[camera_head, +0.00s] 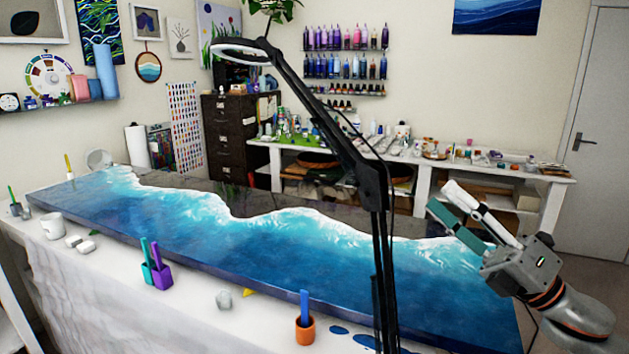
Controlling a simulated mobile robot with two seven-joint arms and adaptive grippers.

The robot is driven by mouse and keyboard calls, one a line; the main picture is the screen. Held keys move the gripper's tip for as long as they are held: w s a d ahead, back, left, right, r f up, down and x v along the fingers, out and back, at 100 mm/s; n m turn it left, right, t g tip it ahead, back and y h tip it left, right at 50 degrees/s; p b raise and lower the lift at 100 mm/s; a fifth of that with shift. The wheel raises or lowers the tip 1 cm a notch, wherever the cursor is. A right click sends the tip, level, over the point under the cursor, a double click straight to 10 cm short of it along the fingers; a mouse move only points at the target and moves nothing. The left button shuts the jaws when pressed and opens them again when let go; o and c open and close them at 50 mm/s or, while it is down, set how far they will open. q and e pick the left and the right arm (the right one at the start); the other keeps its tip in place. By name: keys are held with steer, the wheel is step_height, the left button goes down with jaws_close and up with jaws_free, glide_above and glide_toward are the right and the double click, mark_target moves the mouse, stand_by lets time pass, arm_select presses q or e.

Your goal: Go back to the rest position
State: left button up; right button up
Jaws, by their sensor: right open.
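My right gripper (456,217) is in the right part of the head view, above the right end of the resin panel (220,240). Its two fingers, one white and one teal, point up and to the left. They are apart, and I see nothing between them. My left gripper is not in the picture. The resin panel is long, with blue water, white foam lines and a dark far side. It lies on a table with a white cover (110,305).
A black lamp arm (372,190) with a ring head (240,48) stands upright left of my right gripper. Small cups with sticks, orange (305,330), purple (162,277) and teal, stand along the front edge. A white mug (52,227) is at left. A white bench (425,170) stands behind.

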steer(key=d+f+m+t+h, duration=0.2)
steer(key=d+f+m+h, duration=0.2)
steer(key=f+m+h, duration=0.65)
steer(key=d+f+m+t+h, duration=0.2)
steer(key=d+f+m+h, duration=0.3)
steer(key=f+m+h, duration=0.6)
steer(key=s+d+f+m+g+h, duration=0.1)
steer(key=s+d+f+m+g, duration=0.2)
steer(key=s+f+g, duration=0.55)
steer(key=s+d+f+m+g+h, duration=0.2)
steer(key=s+f+m+g, duration=0.1)
steer(key=s+f, duration=1)
steer(key=a+f+m+t+y+b, duration=0.1)
steer(key=a+f+y+b, duration=0.3)
steer(key=a+f, duration=0.4)
steer(key=a+f+m+t+y+b, duration=0.2)
steer(key=a+f, duration=0.5)
steer(key=f, duration=0.8)
steer(key=shift+w+a+y+b, duration=0.2)
steer(key=shift+a+y+b, duration=0.2)
steer(key=shift+y+b, duration=0.55)
steer(key=shift+t, duration=0.25)
